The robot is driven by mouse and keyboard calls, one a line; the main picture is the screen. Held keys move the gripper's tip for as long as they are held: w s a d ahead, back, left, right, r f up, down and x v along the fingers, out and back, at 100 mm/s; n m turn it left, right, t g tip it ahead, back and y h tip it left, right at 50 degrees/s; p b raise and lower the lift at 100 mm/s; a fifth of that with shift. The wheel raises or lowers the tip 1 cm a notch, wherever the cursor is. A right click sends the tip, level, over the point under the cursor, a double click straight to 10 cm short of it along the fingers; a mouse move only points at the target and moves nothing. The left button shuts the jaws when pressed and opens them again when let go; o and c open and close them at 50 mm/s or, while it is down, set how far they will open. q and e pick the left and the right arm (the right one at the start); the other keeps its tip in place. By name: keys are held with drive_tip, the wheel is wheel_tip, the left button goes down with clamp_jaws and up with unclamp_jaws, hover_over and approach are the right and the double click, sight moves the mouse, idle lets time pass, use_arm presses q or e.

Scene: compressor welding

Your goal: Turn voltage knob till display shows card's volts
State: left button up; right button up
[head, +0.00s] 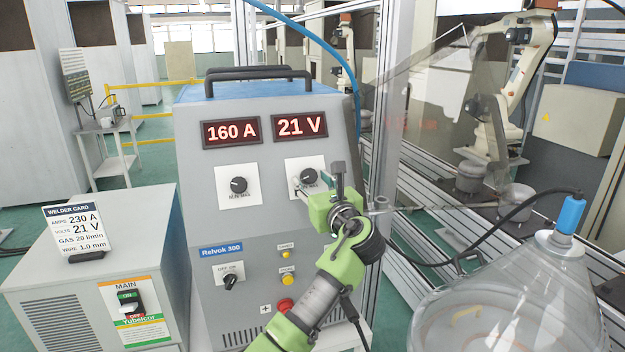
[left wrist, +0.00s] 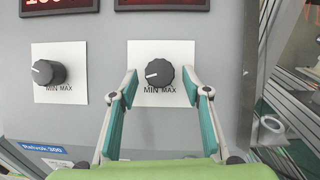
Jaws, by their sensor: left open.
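The welder's voltage display (head: 302,125) reads 21 V, and the amps display (head: 231,132) reads 160 A. The welder card (head: 77,231) lists 230 A and 21 V. The black voltage knob (left wrist: 159,73) sits on a white MIN MAX plate in the left wrist view; in the head view the knob (head: 308,176) is partly behind my gripper. The amps knob (head: 239,185) is to its left. My left gripper (left wrist: 164,84) is open, with its fingers on either side of the voltage knob and apart from it; it also shows in the head view (head: 318,186). My right gripper is out of view.
A grey box with a MAIN switch (head: 128,298) stands at left. A clear dome (head: 510,310) with a blue-topped cable is at lower right.

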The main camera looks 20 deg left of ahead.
use_arm(q)
drive_tip(key=c, duration=1.1)
drive_tip(key=shift+n, duration=0.3)
drive_tip(key=shift+d+n+g+y, duration=0.1)
drive_tip(key=shift+n+g+y, duration=0.3)
drive_tip(key=shift+n+y, duration=0.15)
drive_tip(key=o, duration=1.1)
drive_tip(key=shift+w, duration=0.1)
drive_tip(key=v, duration=1.2)
